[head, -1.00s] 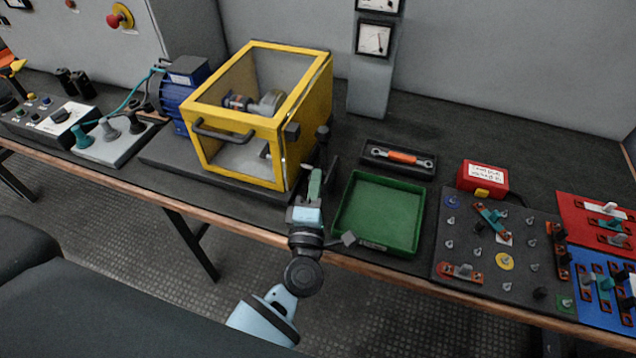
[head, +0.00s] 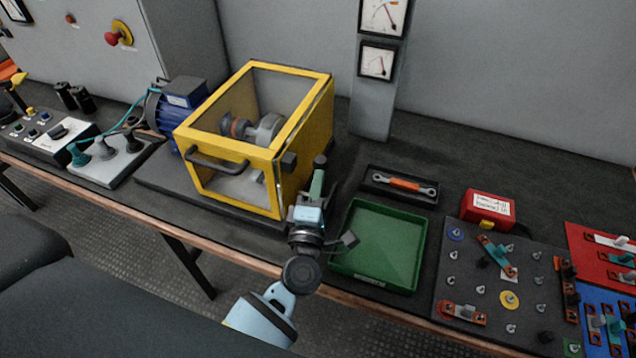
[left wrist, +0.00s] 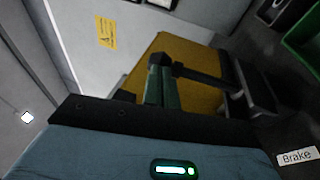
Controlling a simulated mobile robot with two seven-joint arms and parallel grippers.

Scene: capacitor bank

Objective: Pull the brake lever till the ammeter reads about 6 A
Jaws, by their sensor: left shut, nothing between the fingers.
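The brake lever (head: 321,161) is a dark upright rod with a black knob, standing at the right side of the yellow-framed guard box (head: 277,160). My left gripper (head: 317,183) has shut green fingers with nothing between them, just in front of the lever and below its knob. In the left wrist view the fingers (left wrist: 160,82) are close against the black lever bar (left wrist: 203,76); I cannot tell if they touch. A "Brake" label (left wrist: 297,157) shows there. Two dial meters, an upper (head: 383,15) and a lower (head: 377,62), hang on the grey post; their readings are too small to tell.
A green tray (head: 378,283) lies right of my gripper, with a black holder (head: 375,194) holding an orange-handled wrench behind it. A red box (head: 488,208) and a pegboard (head: 462,285) stand further right. The blue motor (head: 176,116) is left of the guard box.

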